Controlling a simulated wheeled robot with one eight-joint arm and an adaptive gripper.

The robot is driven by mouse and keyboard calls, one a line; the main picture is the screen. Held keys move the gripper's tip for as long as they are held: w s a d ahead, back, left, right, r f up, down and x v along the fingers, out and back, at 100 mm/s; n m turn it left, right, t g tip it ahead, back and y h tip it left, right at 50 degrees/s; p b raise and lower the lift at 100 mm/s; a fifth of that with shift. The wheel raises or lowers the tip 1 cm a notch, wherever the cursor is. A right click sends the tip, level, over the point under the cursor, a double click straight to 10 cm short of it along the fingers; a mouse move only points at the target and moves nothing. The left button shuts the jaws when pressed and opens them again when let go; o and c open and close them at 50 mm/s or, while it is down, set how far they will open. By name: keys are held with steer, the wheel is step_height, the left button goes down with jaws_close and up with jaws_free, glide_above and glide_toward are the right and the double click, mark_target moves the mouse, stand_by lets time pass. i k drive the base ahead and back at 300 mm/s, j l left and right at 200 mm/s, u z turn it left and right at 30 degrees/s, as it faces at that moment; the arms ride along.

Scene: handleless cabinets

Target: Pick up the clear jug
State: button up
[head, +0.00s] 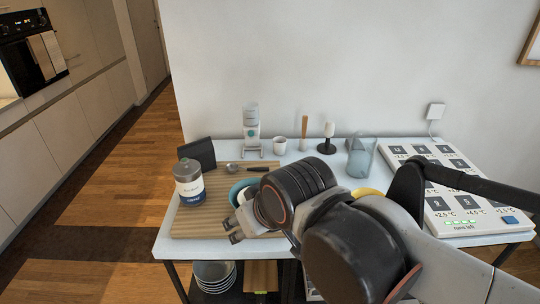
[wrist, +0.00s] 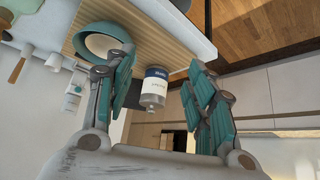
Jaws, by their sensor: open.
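The clear jug (head: 360,157) is a see-through, bluish vessel on the right half of the white table, near the wall. My gripper (head: 236,228) is over the front left of the table, to the left of the jug and apart from it. In the wrist view my gripper (wrist: 162,72) has its two teal-padded fingers spread wide with nothing held between them. A jar with a blue and white label (wrist: 154,86) shows beyond the gap. I cannot make out the jug in the wrist view.
The labelled jar (head: 188,182), a teal bowl (head: 238,192) and a dark box (head: 198,152) are on or by the wooden board (head: 215,220). A white cup (head: 280,145) and two upright utensils stand left of the jug. A white panel (head: 455,220) lies to its right.

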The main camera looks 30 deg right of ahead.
mark_target(360, 160)
steer(key=z, duration=1.55)
steer(key=i+l+u, duration=0.1)
steer(key=l+u, duration=0.7)
steer(key=u, duration=0.15)
